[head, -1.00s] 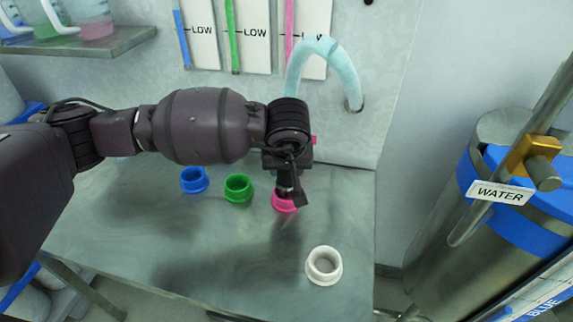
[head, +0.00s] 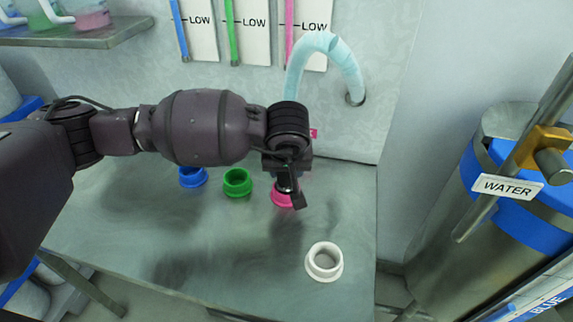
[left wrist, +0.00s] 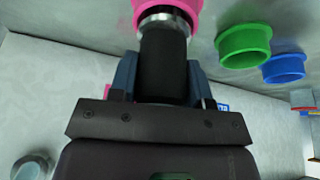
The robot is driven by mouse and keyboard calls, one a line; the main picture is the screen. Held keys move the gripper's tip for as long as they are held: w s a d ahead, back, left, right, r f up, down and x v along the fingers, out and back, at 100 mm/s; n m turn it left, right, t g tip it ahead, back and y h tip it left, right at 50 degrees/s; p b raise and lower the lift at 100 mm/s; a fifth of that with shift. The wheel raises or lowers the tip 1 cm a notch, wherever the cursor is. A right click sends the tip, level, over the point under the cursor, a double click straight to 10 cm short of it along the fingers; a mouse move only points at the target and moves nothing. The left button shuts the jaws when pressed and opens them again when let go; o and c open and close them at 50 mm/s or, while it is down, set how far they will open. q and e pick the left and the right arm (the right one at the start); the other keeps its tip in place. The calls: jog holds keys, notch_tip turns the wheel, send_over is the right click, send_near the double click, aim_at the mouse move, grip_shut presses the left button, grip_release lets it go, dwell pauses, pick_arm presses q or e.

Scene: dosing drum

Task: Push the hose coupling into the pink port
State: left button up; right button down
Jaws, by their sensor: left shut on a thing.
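My left gripper (left wrist: 162,85) is shut on the black hose coupling (left wrist: 163,62), one finger on each side of it. The coupling's silver end meets the pink port (left wrist: 165,8) at the top of the left wrist view. How deep it sits inside cannot be told. In the head view the gripper (head: 288,182) points down over the pink port (head: 280,200) and hides part of it. The light blue hose (head: 325,50) arches from the wall down behind my left wrist. My right gripper is not in view.
The green port (head: 237,190) and blue port (head: 192,182) stand left of the pink one. A white ring-shaped port (head: 324,268) is near the front right of the grey bench (head: 210,245). A drum labelled WATER (head: 480,150) stands at the right.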

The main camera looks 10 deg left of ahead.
pick_arm(q)
jog(key=shift+r, duration=0.1)
jog(key=o, duration=1.2)
jog(key=shift+r+p, duration=1.45)
jog(key=shift+r, duration=2)
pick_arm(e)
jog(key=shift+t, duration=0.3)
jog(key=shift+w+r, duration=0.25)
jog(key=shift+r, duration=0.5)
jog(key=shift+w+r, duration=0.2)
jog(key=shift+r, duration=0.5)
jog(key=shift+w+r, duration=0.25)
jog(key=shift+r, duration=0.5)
